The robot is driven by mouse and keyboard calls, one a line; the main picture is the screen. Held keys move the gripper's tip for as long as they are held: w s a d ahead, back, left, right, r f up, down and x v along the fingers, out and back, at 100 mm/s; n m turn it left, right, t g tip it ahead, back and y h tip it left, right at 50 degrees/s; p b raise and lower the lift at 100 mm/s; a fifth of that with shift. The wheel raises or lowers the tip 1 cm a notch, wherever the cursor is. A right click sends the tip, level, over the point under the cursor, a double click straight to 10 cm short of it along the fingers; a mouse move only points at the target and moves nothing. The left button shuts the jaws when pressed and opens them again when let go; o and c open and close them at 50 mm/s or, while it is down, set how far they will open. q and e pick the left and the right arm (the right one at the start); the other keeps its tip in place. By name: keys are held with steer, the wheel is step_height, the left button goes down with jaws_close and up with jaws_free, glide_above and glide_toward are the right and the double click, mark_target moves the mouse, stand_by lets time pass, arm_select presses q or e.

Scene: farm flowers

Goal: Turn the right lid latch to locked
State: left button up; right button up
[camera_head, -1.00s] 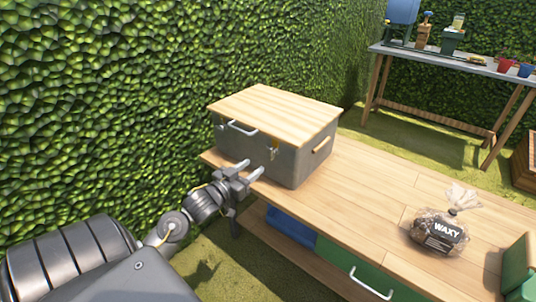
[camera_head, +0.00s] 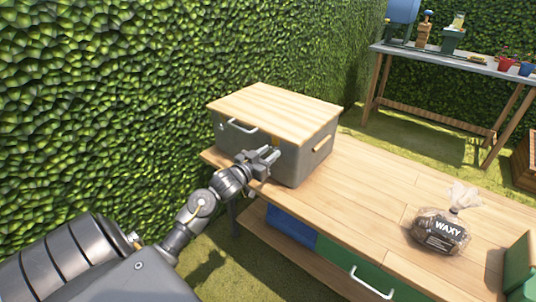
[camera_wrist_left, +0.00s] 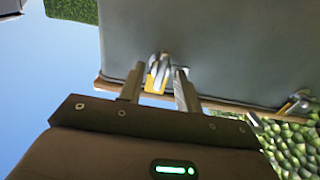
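The grey box (camera_head: 303,166) with a pale wooden lid (camera_head: 275,112) stands at the far left end of the wooden table; the lid is down. My left gripper (camera_head: 270,154) is at the box's front face, by the right lid latch, which it mostly hides in the head view. In the left wrist view the metal latch (camera_wrist_left: 158,68), with a yellow patch below it, sits between the two spread fingers of my left gripper (camera_wrist_left: 160,76). The gripper looks open, with gaps beside the latch. The latch's exact angle is hard to read. My right gripper is not in view.
A bag marked WAXY (camera_head: 440,232) lies on the wooden table (camera_head: 365,190), with bare tabletop between it and the box. A hedge (camera_head: 130,90) rises behind. A second table (camera_head: 455,62) stands back right.

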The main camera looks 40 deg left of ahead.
arm_select(q)
steer(key=c, duration=0.7)
steer(key=shift+o, duration=0.2)
